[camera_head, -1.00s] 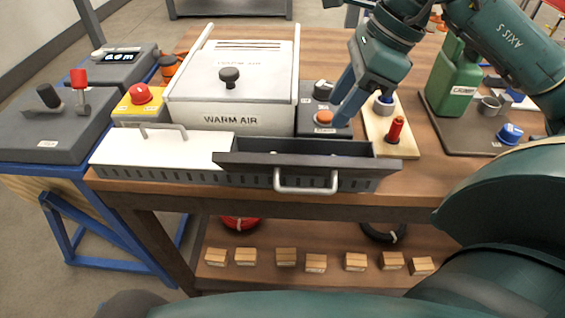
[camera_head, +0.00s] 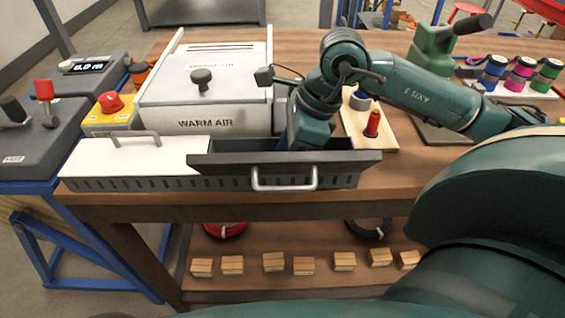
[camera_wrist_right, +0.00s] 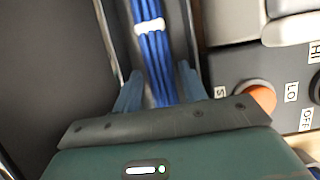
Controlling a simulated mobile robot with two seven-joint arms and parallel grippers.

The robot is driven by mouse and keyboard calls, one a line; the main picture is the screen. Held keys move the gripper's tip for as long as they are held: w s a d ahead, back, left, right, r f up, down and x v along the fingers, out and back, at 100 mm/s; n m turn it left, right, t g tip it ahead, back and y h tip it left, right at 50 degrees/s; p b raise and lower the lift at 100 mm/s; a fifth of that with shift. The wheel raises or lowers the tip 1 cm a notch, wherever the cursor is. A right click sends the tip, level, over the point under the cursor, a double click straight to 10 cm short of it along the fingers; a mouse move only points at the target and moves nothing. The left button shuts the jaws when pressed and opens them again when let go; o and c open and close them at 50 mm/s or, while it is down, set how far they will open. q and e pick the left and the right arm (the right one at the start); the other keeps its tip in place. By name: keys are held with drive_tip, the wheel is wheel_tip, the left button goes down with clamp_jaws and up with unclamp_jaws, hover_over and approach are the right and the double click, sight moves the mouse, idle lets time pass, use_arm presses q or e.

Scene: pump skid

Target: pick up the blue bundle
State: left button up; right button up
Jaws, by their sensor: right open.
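The blue bundle (camera_wrist_right: 153,45) is a set of blue strands with white ties, lying in a dark narrow trough in the right wrist view. My right gripper (camera_wrist_right: 159,80) is open, with one finger on each side of the bundle's near part; I cannot tell whether they touch it. In the head view my right gripper (camera_head: 306,135) points down into the open drawer (camera_head: 335,171), and its fingertips are hidden by the drawer's front. The bundle is hidden in the head view. My left gripper is not in view.
The warm air box (camera_head: 205,90) stands behind the drawer, with a white lid (camera_head: 130,157) to the left. An orange button (camera_wrist_right: 262,98) on a control box is close to the right finger. A red peg (camera_head: 372,123) stands on a wooden board to the right.

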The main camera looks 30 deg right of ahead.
drive_tip(key=shift+c, duration=0.3)
drive_tip(key=c, duration=0.6)
